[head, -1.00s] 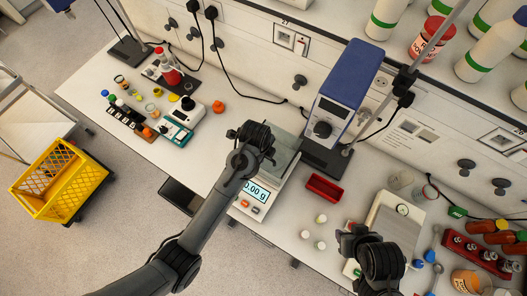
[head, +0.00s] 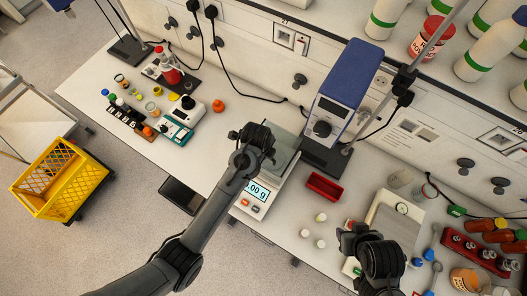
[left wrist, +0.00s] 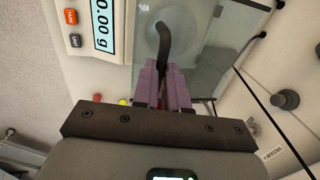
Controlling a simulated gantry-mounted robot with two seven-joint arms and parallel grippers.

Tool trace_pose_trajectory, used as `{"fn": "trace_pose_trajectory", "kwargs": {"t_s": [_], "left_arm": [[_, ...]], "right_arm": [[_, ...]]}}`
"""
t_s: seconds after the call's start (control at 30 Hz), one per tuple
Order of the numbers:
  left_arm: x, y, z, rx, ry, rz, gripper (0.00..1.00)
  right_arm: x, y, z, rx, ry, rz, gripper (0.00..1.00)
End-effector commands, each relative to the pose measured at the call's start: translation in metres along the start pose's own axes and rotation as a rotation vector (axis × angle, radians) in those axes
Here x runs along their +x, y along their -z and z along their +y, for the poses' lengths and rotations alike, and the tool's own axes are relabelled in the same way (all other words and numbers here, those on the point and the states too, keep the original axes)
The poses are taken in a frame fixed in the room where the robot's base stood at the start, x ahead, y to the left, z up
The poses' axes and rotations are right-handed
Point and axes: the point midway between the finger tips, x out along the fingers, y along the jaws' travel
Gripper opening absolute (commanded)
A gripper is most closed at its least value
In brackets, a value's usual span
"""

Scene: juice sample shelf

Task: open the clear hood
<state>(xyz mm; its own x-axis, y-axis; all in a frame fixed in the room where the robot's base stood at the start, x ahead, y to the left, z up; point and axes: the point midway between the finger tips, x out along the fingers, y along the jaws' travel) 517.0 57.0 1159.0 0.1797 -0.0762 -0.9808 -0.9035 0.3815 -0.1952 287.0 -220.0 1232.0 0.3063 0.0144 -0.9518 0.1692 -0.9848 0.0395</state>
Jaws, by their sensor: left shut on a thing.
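The clear hood (left wrist: 205,50) is a transparent glassy cover on the balance (left wrist: 85,35); in the head view it shows as a greenish pane (head: 287,152) beside my left gripper. My left gripper (head: 262,138) is over the balance. In the left wrist view its purple fingers (left wrist: 164,78) are shut on a curved black handle (left wrist: 164,42) at the hood. A round weighing pan (left wrist: 155,40) shows behind the handle. I cannot tell how far the hood is raised. My right gripper (head: 348,240) hangs over the bench at the right; its jaws are too unclear to read.
A blue-topped instrument (head: 345,85) stands behind the balance, with a red tray (head: 324,186) to the right. Small white-capped vials (head: 320,243) stand in front of the tray.

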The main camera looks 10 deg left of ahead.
Motion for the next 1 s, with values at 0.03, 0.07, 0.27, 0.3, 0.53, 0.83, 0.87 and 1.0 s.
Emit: {"fn": "trace_pose_trajectory", "kwargs": {"t_s": [0.03, 0.07, 0.27, 0.3, 0.53, 0.83, 0.87, 1.0], "left_arm": [[0.0, 0.0, 0.0, 0.0, 0.0, 0.0, 0.0], [0.0, 0.0, 0.0, 0.0, 0.0, 0.0, 0.0], [-0.002, 0.0, -0.003, 0.0, 0.001, 0.0, 0.0], [-0.003, 0.0, -0.005, 0.0, 0.001, 0.0, 0.0], [-0.013, -0.001, -0.029, -0.001, 0.004, -0.001, 0.0], [-0.025, 0.0, -0.081, -0.001, 0.001, 0.0, 0.0], [-0.025, -0.001, -0.086, -0.001, 0.001, 0.0, 0.0], [-0.025, 0.0, -0.109, -0.002, 0.0, 0.001, 0.0]], "right_arm": [[0.0, 0.0, 0.0, 0.0, 0.0, 0.0, 0.43], [0.0, 0.0, 0.0, 0.0, 0.0, 0.0, 0.43], [0.0, 0.0, -0.001, 0.003, 0.002, 0.001, 0.43], [0.0, 0.0, -0.001, 0.004, 0.003, 0.001, 0.43], [0.0, 0.001, -0.002, 0.009, 0.007, 0.001, 0.43], [0.002, 0.0, -0.002, 0.01, 0.008, 0.002, 0.43], [0.003, 0.0, -0.002, 0.01, 0.008, 0.002, 0.43], [0.008, -0.002, -0.002, 0.009, 0.007, 0.001, 0.43]]}}
